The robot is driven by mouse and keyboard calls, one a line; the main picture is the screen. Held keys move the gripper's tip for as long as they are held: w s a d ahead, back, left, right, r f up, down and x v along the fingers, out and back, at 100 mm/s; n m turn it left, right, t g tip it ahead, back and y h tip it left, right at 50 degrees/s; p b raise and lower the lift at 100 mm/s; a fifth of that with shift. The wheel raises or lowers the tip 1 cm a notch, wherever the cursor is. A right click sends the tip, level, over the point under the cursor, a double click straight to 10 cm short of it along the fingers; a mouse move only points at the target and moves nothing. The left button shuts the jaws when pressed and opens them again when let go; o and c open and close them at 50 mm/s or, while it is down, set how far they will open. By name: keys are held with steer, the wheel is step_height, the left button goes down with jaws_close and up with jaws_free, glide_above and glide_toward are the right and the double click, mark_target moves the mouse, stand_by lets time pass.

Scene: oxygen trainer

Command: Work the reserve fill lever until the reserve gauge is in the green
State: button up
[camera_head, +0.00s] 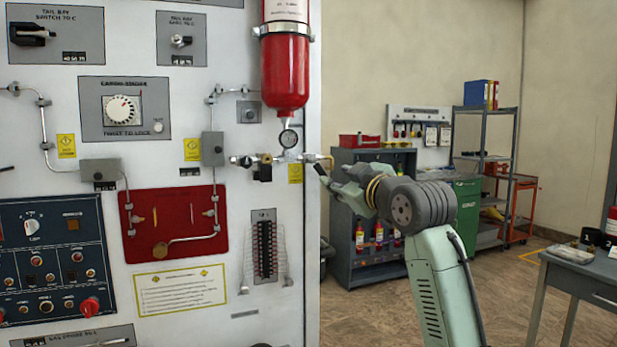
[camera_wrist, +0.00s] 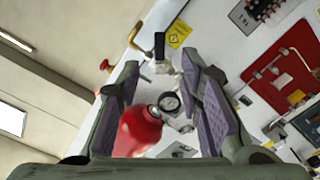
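A small round gauge (camera_head: 288,138) hangs under the red cylinder (camera_head: 286,72) on the white panel. It also shows in the wrist view (camera_wrist: 169,102), too small to read its needle or colours. A black handle (camera_head: 263,172) sits on the pipe fitting left of and below the gauge; no label confirms it as the fill lever. A black handle (camera_wrist: 160,45) also shows in the wrist view, beyond the fingertips. My gripper (camera_head: 330,178) is just right of the panel edge, below the gauge's height. In the wrist view its fingers (camera_wrist: 160,72) are wide apart, with nothing held.
The panel (camera_head: 250,330) carries switches, pipes and a red plate (camera_head: 172,248). A red knob (camera_wrist: 106,65) lies near the left finger in the wrist view. A dark shelf cabinet (camera_head: 370,260) stands behind my arm, and a grey table (camera_head: 585,277) at right.

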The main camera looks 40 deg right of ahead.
mark_target(322, 172)
steer(key=p+x, duration=0.4)
steer(key=x, duration=0.6)
steer(key=shift+w, duration=0.35)
steer(key=shift+c, duration=0.5)
jaws_close()
